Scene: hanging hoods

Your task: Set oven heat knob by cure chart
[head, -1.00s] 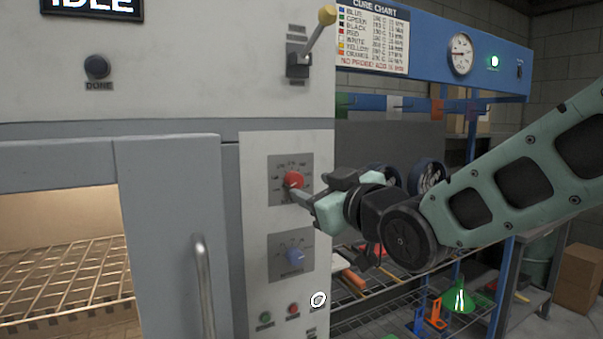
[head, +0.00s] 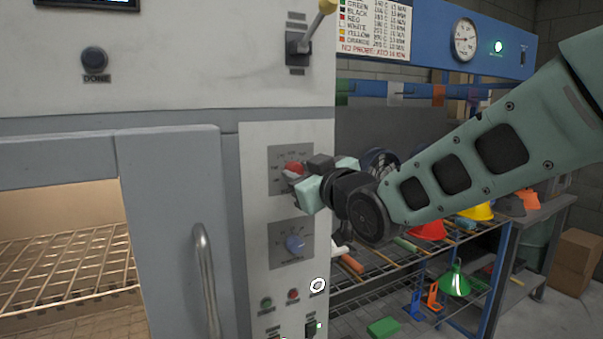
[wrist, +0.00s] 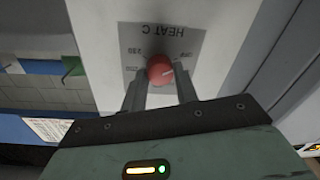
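The red heat knob (head: 293,168) sits on a grey plate (head: 275,158) on the oven's white control panel. My gripper (head: 303,182) is at this knob and partly covers it in the head view. In the wrist view the red knob (wrist: 160,70) lies between my two fingertips (wrist: 161,78), one on each side. I cannot tell whether they touch it. "HEAT C" reads upside down on the plate there. The cure chart (head: 375,27) hangs at the top, its upper part cut off; its rows list colours with temperatures and times.
A lever (head: 308,38) is above. The oven door handle (head: 206,275) stands out at left. A rack with coloured hoods (head: 428,230) is behind my arm.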

